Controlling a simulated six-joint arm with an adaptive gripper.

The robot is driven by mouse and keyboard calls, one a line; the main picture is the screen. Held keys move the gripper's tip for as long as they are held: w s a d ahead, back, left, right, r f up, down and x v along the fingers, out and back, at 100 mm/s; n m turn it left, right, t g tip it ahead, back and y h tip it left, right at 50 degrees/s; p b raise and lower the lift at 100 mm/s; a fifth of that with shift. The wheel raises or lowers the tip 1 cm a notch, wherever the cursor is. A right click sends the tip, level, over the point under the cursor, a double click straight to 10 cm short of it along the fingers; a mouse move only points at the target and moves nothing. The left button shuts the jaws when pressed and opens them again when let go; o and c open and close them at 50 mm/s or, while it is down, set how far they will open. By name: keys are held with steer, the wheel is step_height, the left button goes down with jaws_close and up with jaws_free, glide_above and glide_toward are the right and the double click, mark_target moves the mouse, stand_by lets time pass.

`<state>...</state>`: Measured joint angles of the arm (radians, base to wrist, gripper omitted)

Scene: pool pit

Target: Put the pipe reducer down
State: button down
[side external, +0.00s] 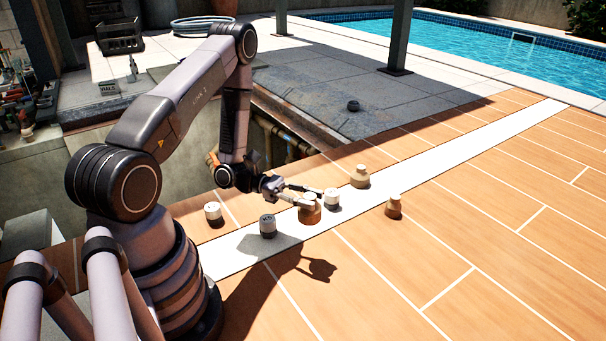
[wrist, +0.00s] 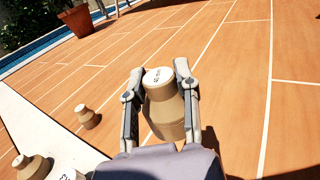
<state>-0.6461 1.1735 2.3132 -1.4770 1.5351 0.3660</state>
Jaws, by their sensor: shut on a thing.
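My gripper (side external: 305,197) is shut on a tan pipe reducer (side external: 310,212). In the wrist view, my gripper's (wrist: 157,74) two fingers press on both sides of this reducer (wrist: 168,112), which has a pale, marked top face. The gripper's shadow on the deck lies apart from it, so the reducer appears held above the tiles. Two similar tan reducers stand on the deck, one behind (side external: 360,178) and one to the right (side external: 394,208). The held reducer's underside is hidden.
A white strip (side external: 440,158) crosses the orange tiles. The deck at right is clear. A pool (side external: 490,45) lies beyond.

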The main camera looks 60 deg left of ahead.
steer(key=w+f, duration=0.5)
steer(key=w, duration=0.2)
steer(key=w+f, duration=0.3)
steer(key=w, duration=0.1)
steer(key=shift+w+f, duration=0.25)
steer(key=shift+f, duration=0.05)
steer(key=shift+w+f, duration=0.2)
steer(key=shift+f, duration=1.5)
steer(key=c, duration=0.8)
jaws_free()
steer(key=shift+f, duration=0.15)
